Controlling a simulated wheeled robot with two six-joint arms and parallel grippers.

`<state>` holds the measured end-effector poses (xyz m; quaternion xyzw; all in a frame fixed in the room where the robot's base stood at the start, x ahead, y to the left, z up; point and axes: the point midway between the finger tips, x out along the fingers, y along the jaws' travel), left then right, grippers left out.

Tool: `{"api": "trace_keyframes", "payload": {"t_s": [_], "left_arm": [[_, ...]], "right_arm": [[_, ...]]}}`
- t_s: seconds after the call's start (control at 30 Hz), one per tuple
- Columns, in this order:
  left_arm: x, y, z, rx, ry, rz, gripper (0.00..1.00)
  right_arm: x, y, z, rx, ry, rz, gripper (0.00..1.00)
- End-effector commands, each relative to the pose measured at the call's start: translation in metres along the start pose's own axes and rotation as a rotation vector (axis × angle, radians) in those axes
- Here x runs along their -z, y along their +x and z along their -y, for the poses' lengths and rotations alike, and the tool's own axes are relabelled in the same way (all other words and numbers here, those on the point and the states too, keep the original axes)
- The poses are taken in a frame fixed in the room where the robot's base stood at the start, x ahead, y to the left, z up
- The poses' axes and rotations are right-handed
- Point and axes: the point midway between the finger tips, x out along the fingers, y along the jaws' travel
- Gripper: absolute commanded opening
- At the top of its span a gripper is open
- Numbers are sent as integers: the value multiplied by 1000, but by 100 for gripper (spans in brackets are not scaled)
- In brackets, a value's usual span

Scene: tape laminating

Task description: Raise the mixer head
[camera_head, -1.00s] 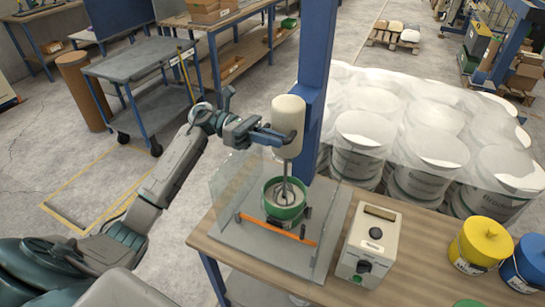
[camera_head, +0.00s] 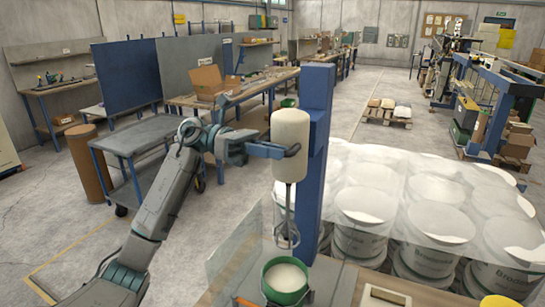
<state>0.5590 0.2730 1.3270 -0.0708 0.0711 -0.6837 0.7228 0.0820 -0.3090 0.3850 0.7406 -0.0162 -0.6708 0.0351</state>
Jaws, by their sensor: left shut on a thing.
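The mixer head (camera_head: 290,130) is a cream cylinder on a blue upright column (camera_head: 315,150), right of centre. Its whisk (camera_head: 287,222) hangs clear above the green bowl (camera_head: 286,297), which holds a pale content and stands on the bench at the bottom edge. My right gripper is not in view.
A clear guard panel (camera_head: 235,250) stands left of the bowl. Wrapped white buckets (camera_head: 360,205) fill the floor to the right. A grey cart (camera_head: 135,140) stands at left behind my arm. A control box (camera_head: 385,297) is cut off at the bottom edge.

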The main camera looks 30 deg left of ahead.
Motion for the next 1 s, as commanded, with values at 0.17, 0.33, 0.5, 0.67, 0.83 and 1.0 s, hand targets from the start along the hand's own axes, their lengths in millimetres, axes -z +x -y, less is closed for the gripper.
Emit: {"api": "trace_keyframes", "payload": {"t_s": [0.17, 0.33, 0.5, 0.67, 0.83, 1.0], "left_arm": [[-8, -1, 1, -2, 7, 12, 0], [-8, -1, 1, -2, 7, 11, 36], [-6, 0, 0, -2, 5, 8, 36], [-3, -4, 0, -2, 4, 7, 36], [0, -28, -1, -6, 5, 6, 36], [0, -64, -1, -6, 5, 7, 36]], "right_arm": [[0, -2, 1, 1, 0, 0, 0], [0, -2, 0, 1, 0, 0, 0], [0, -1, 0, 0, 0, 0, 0], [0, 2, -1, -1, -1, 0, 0], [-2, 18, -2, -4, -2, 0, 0], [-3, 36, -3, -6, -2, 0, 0]]}}
